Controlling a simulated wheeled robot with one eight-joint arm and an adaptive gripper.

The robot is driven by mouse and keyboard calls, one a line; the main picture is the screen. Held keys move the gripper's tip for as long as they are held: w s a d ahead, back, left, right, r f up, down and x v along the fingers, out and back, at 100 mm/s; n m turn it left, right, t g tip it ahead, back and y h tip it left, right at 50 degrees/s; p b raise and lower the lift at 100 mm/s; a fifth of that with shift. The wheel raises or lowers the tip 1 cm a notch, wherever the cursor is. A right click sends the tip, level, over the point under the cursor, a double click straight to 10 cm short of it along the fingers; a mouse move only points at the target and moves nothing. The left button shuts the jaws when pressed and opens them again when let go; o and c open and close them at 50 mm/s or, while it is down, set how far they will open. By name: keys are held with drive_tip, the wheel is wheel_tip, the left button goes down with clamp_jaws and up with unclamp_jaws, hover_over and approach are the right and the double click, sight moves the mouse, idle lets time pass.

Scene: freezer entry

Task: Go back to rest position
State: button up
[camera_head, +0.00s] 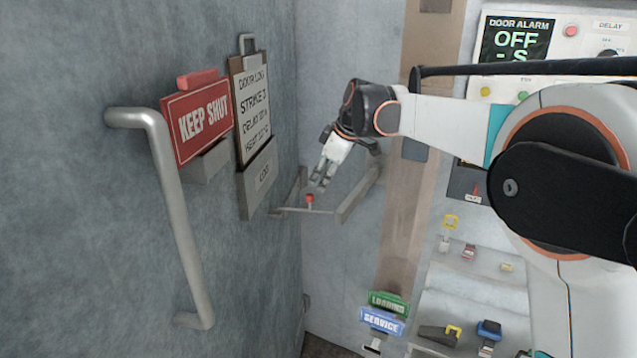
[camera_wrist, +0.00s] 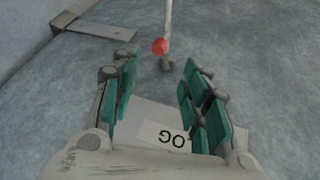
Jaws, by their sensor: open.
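My gripper (camera_head: 322,174) is at the end of my outstretched arm, close to the grey door in the head view. In the wrist view my gripper (camera_wrist: 158,95) has its green-padded fingers spread wide with nothing between them. A small red knob (camera_head: 309,199) on a thin stem is just below the fingertips in the head view. The red knob (camera_wrist: 159,46) also shows beyond the fingertips in the wrist view, apart from them. A grey metal bracket (camera_head: 345,205) surrounds that spot.
The grey door carries a long metal handle (camera_head: 176,215), a red "KEEP SHUT" sign (camera_head: 197,120) and a log clipboard (camera_head: 250,105). A door alarm panel (camera_head: 517,40) is at upper right. Shelves (camera_head: 475,262) with small items and green and blue signs are at lower right.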

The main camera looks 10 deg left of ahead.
drive_tip(key=shift+d+r, duration=0.1)
drive_tip(key=shift+r, duration=0.05)
drive_tip(key=s+d+f+m+t+h+b, duration=0.3)
drive_tip(key=s+d+m+b, duration=0.5)
drive_tip(key=s+d, duration=1)
drive_tip(key=s+d+f+m+b, duration=0.3)
drive_tip(key=s+d+f+m, duration=0.1)
drive_tip(key=s+f, duration=0.5)
drive_tip(key=s+d+f+m+h+b, duration=0.1)
drive_tip(key=s+d+f+m+b, duration=0.2)
drive_tip(key=s+d+f, duration=0.3)
drive_tip(key=s+f, duration=0.4)
drive_tip(key=s, duration=0.3)
drive_tip(key=shift+s+d+m, duration=0.2)
drive_tip(key=shift+m, duration=0.2)
drive_tip(key=shift+f, duration=0.1)
